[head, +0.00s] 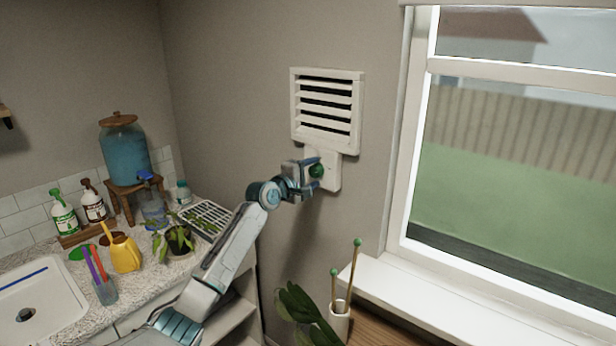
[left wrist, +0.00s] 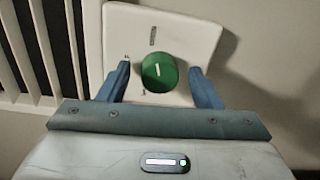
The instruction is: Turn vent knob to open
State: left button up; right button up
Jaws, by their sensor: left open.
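The green vent knob (head: 317,171) sits on a white plate (head: 333,180) below the slatted wall vent (head: 327,108). The vent's slats show dark gaps between them. My left gripper (head: 314,174) is at the knob. In the left wrist view the knob (left wrist: 159,72) lies between the two blue fingers of the gripper (left wrist: 163,85), with a gap on each side. A white line on the knob's face points roughly along a mark at the top of the plate (left wrist: 188,27). The left gripper is open. My right gripper is not in view.
A window (head: 500,150) and white sill (head: 450,310) are at the right. A white cup with green-tipped sticks (head: 340,320) stands below. A counter at the left holds a blue dispenser (head: 124,150), a yellow watering can (head: 122,252) and a sink (head: 40,300).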

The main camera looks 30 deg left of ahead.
pick_arm(q)
jog(key=s+a+b, duration=0.1)
jog(key=s+b, duration=0.2)
jog(key=s, duration=0.7)
jog(key=shift+s+r, duration=0.2)
jog(key=shift+s, duration=0.15)
